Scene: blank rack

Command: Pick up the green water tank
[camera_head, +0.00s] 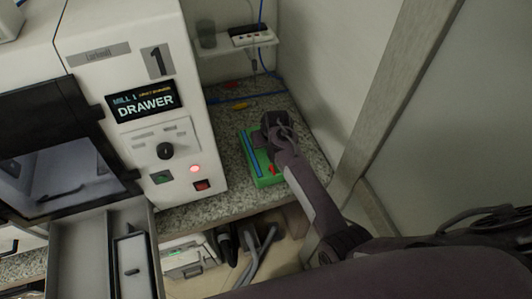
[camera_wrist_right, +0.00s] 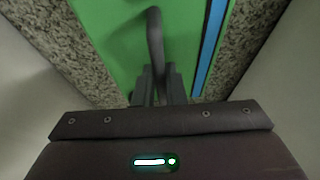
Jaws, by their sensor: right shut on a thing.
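The green water tank (camera_head: 262,181) stands on the speckled counter beside the white mill machine, partly hidden by my right arm. A blue strip runs along its left side in the head view. In the right wrist view the green tank top (camera_wrist_right: 100,30) fills the middle, with a dark curved handle (camera_wrist_right: 154,35) rising from it. My right gripper (camera_wrist_right: 160,85) is shut on the handle. In the head view the right gripper (camera_head: 275,125) is over the tank. The tank appears to rest on the counter. My left gripper is not in view.
The white mill machine (camera_head: 150,120) stands close left of the tank, with an open grey drawer (camera_head: 83,262) below. A wall and wooden post (camera_head: 385,105) close in on the right. A shelf with a power strip (camera_head: 250,36) and a blue cable (camera_head: 262,62) is behind.

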